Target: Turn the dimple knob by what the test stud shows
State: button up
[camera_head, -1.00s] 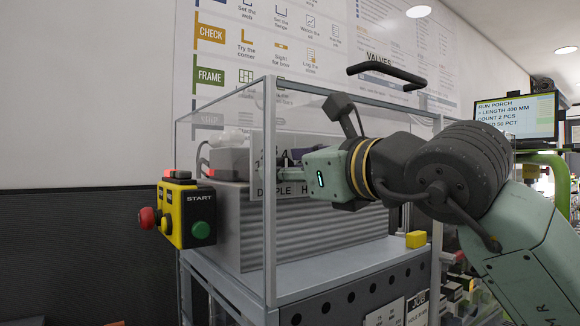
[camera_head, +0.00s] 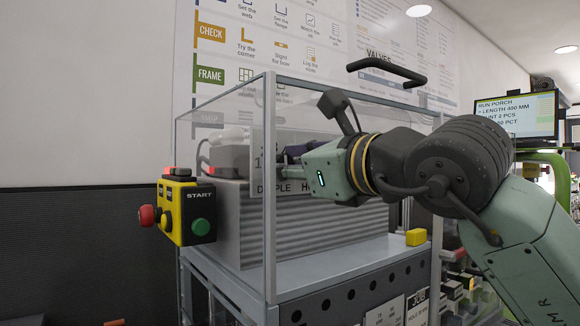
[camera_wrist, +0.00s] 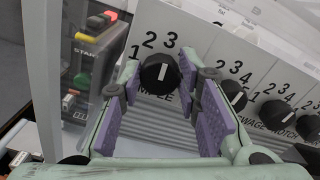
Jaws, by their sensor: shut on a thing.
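The dimple knob (camera_wrist: 160,73) is a round black knob with a white pointer line, on a grey panel in the wrist view. The numbers 1, 2 and 3 are printed around its top, and the line points roughly up toward the 2 and 3 side; the exact mark is unclear. My gripper (camera_wrist: 168,84) has its purple-padded fingers on both sides of the knob and is shut on it. In the head view my gripper (camera_head: 284,161) reaches the panel inside the clear enclosure, and hides the knob. I cannot make out the test stud.
More black numbered knobs (camera_wrist: 233,94) stand close to the right finger. A yellow control box (camera_head: 187,212) with a green start button hangs at the enclosure's left. Grey frame posts (camera_head: 270,190) stand close to my arm. A yellow block (camera_head: 416,237) lies on the right ledge.

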jog(key=n+b, duration=0.1)
jog(key=n, duration=0.5)
jog(key=shift+n, duration=0.3)
dwell(0.4)
jog(key=o, duration=1.1)
jog(key=shift+o, duration=0.2)
jog(key=shift+s, duration=0.15)
jog(key=v, duration=1.1)
jog(key=shift+s+d, duration=0.2)
jog(key=shift+s, duration=0.15)
jog(key=shift+f, duration=0.15)
